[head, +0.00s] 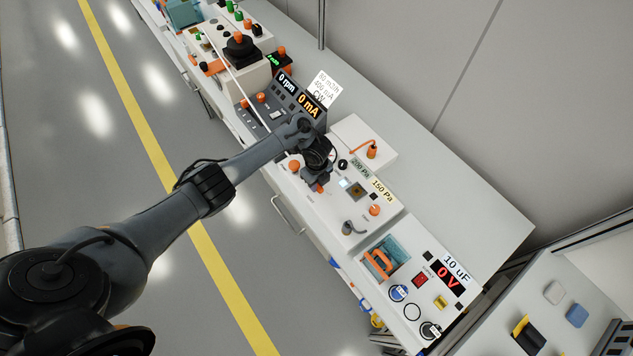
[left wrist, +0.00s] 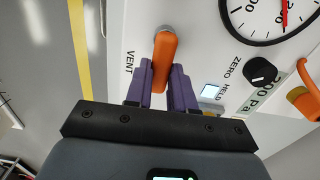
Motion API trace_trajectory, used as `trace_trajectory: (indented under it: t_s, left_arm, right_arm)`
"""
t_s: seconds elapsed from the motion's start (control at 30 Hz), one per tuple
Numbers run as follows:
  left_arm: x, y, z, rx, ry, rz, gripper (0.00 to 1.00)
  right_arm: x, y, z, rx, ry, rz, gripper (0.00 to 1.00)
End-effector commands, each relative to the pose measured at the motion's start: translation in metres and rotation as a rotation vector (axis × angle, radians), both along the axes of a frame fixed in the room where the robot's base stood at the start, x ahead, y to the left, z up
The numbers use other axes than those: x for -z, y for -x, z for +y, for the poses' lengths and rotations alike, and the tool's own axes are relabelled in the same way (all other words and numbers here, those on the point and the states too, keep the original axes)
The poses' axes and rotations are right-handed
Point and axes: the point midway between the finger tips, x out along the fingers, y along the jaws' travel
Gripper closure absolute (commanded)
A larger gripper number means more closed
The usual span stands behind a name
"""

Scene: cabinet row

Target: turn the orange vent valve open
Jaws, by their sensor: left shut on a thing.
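The orange vent valve (left wrist: 166,48) is a short lever on a pale panel, beside the printed word VENT in the left wrist view. Its top end meets a round grey metal mount. My left gripper (left wrist: 161,82) has its two purple fingers on either side of the lever and is shut on it. The lower end of the lever is between the fingers, partly hidden. In the head view my left gripper (head: 318,184) is down at the white panel, and my wrist hides most of the valve. My right gripper is not in view.
A dial gauge (left wrist: 268,14) with a red needle and a black ZERO knob (left wrist: 261,70) are right of the valve. An orange knob (head: 294,166) is left of my gripper in the head view. Another orange knob (head: 375,209) and a grey lever (head: 348,227) stand on the same panel.

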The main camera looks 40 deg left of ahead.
Motion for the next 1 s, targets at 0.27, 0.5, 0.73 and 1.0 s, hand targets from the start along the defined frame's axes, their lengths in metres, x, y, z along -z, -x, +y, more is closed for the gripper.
trace_trajectory:
  t_s: [0.27,0.5,0.73,1.0]
  left_arm:
    - [-0.004,-0.006,-0.001,-0.176,0.002,0.001,1.0]
    - [-0.003,-0.012,-0.001,-0.399,0.002,0.002,1.0]
    - [-0.003,-0.019,0.001,-0.618,0.002,0.002,1.0]
    - [-0.002,-0.026,0.005,-0.875,0.004,0.001,1.0]
  right_arm:
    - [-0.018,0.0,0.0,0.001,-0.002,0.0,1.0]
    - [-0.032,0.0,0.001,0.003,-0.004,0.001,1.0]
    - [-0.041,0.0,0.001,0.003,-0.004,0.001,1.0]
    - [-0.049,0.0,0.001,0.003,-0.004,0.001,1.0]
